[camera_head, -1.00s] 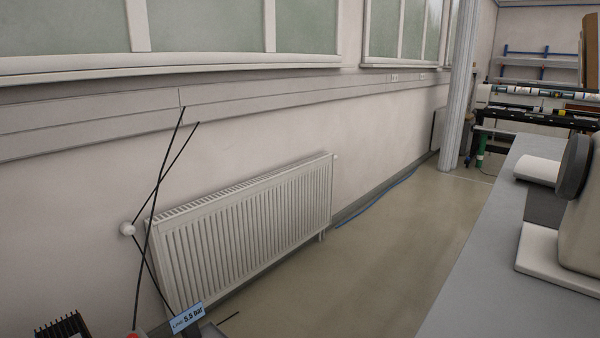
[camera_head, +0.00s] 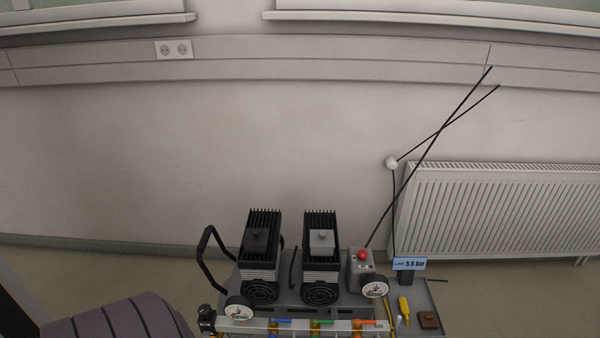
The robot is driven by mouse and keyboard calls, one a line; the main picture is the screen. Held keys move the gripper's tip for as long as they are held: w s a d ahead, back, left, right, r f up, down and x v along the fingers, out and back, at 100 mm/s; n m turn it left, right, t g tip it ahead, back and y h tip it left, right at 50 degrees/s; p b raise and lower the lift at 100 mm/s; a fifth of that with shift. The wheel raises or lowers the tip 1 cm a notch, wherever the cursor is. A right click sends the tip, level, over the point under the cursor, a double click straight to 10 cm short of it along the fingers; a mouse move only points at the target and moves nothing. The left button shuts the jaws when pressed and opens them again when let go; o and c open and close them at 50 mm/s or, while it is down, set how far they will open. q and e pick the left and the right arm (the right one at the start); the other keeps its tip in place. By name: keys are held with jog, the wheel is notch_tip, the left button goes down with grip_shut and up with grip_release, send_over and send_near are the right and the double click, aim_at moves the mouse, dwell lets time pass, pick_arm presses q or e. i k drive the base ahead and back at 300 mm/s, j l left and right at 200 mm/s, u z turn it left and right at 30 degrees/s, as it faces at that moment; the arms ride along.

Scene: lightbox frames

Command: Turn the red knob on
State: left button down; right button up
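A small red knob (camera_head: 363,254) sits on top of a grey box (camera_head: 358,268) on a compressor unit. The unit has two black finned motor blocks, one at the left (camera_head: 260,245) and one at the right (camera_head: 320,246). A round gauge (camera_head: 375,289) is in front of the grey box, and another gauge (camera_head: 239,308) is at the left. A sign (camera_head: 409,264) beside the box reads "LINE 5.5 bar". Neither of my grippers is in view. Which way the knob is set is too small to tell.
Colored valve handles, such as a green one (camera_head: 322,321), line the unit's front. A yellow tool (camera_head: 404,309) and a brown block (camera_head: 429,320) lie at the right. A radiator (camera_head: 500,213) is behind at the right. A dark ribbed rounded thing (camera_head: 125,322) is at lower left.

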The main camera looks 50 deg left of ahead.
aim_at(362, 254)
jog(key=u, duration=1.45)
jog(key=i, duration=0.15)
